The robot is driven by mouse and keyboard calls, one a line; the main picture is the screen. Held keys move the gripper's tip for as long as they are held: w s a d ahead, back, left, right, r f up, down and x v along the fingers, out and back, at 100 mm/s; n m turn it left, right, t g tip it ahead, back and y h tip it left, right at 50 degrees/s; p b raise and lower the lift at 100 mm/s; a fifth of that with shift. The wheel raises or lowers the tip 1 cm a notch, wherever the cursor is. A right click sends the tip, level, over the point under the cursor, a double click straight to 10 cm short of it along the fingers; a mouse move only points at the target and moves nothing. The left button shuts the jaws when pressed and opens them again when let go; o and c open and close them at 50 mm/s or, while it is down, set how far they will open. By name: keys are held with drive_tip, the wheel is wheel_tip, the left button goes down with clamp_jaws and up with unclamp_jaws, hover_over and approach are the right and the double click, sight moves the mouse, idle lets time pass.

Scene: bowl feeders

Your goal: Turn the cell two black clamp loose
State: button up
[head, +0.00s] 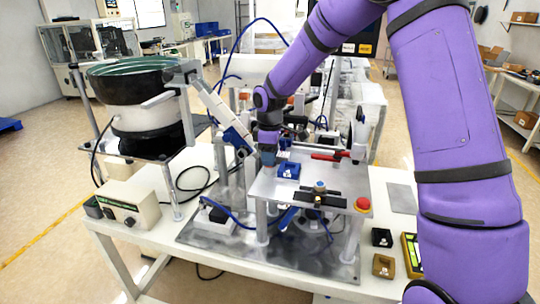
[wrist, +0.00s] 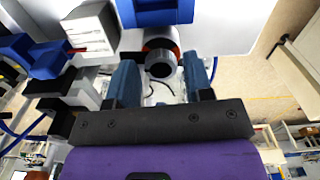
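My gripper (wrist: 160,72) is open, its two blue fingers apart. Between and just beyond the fingertips in the wrist view is a dark grey round knob (wrist: 161,63) with an orange ring behind it; gaps show on both sides, so the fingers do not visibly grip it. I cannot tell for sure whether this knob is the black clamp. In the head view my gripper (head: 268,156) points down at the left back edge of the raised metal plate (head: 265,187), and what lies right under it is hidden. A black bar (head: 322,199) with a knob lies on the plate.
A blue block (head: 288,170) stands on the plate close to my gripper. A red handle (head: 328,156) and a red button (head: 362,204) are to the right. A bowl feeder (head: 130,82) and a control box (head: 128,205) stand left. A blue part (wrist: 155,12) crosses the wrist view's top.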

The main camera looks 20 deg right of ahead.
drive_tip(key=shift+o, duration=0.6)
wheel_tip(320, 180, up, 11)
drive_tip(key=shift+f, duration=0.15)
drive_tip(key=shift+s, duration=0.1)
idle(0.3)
drive_tip(key=s+d+r+m+t, duration=0.1)
drive_tip(key=s+d+r+m, duration=0.15)
drive_tip(key=s+r, duration=0.5)
drive_tip(key=s+d+r+m+t, duration=0.1)
drive_tip(key=s+r+m, duration=0.3)
drive_tip(key=s, duration=0.6)
drive_tip(key=s+d+m+t, duration=0.3)
drive_tip(key=s+m, duration=0.3)
drive_tip(key=s, duration=1.3)
drive_tip(key=shift+d+r, duration=0.15)
drive_tip(key=shift+d, duration=0.15)
